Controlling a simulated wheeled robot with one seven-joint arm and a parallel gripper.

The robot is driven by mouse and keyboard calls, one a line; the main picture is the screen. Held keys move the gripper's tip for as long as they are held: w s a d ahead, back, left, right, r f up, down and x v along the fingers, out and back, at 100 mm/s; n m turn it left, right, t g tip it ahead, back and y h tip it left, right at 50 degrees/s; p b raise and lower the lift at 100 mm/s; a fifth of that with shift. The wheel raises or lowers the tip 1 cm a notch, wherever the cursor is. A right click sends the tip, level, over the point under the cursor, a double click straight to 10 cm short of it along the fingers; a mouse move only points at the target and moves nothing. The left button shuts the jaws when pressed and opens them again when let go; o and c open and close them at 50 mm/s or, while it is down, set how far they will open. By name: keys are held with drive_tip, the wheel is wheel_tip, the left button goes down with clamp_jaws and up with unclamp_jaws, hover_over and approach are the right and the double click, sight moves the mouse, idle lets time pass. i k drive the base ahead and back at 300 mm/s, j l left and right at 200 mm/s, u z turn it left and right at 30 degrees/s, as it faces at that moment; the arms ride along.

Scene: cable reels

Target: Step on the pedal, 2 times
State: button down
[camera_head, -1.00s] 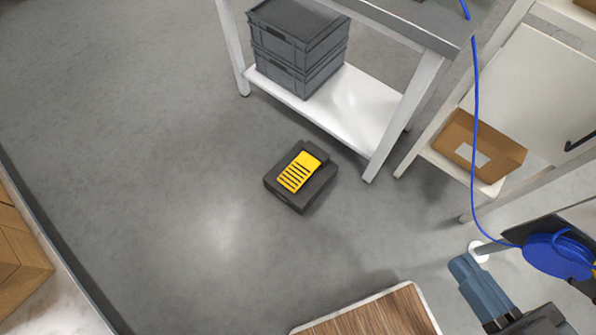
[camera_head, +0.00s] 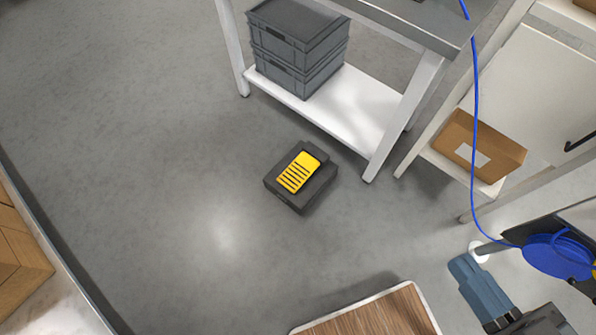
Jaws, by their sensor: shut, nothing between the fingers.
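The pedal (camera_head: 301,176) is a dark grey block on the floor near the middle of the view. It has a yellow, black-slotted tread plate on top, tilted in the picture. My gripper (camera_head: 468,270) shows at the lower right, with blue-grey fingers shut and nothing between them. It is well to the right of and below the pedal in the picture, apart from it. Nothing touches or covers the pedal.
A white-legged table (camera_head: 423,87) with stacked grey crates (camera_head: 297,46) on its lower shelf stands behind the pedal. A cardboard box (camera_head: 478,146) and a blue reel (camera_head: 553,257) with cable are right. A wooden board (camera_head: 380,315) lies below. Floor left of the pedal is clear.

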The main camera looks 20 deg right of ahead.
sight(303, 166)
drive_tip(key=i+j+z, duration=0.1)
drive_tip(key=i, duration=0.3)
drive_tip(key=i+j+z, duration=0.1)
drive_tip(key=i+j, duration=0.25)
drive_tip(key=i, duration=0.05)
